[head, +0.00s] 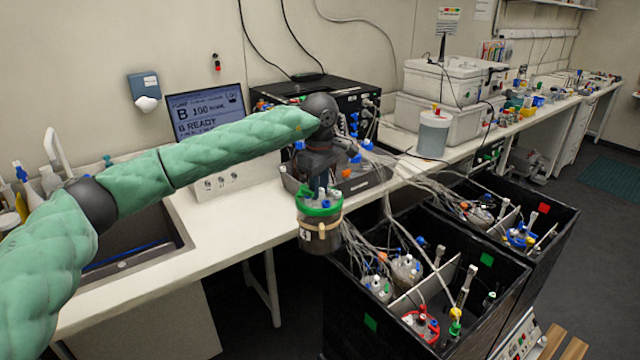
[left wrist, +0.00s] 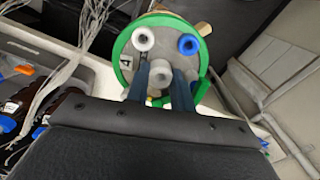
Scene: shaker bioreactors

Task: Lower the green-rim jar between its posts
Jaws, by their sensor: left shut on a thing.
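The green-rim jar (head: 320,235) hangs upright below my left gripper (head: 323,185), in front of the bench edge and left of the near black box (head: 440,220). It has a dark lower body, a tan band and a small white label. In the left wrist view, the gripper (left wrist: 160,95) is shut on the pale middle port of the jar's lid (left wrist: 172,58), between a white-capped and a blue-capped port. Posts (head: 466,287) stand in the near box. Which posts belong to this jar I cannot tell. My right gripper is not in view.
A red-rimmed jar (head: 422,326) and grey-lidded jars (head: 406,268) sit in the near box, with loose cables (head: 355,245) over its left wall. A second black box (head: 530,205) holds a blue-rimmed jar (head: 520,238). A monitor (head: 207,108) stands on the bench (head: 240,225).

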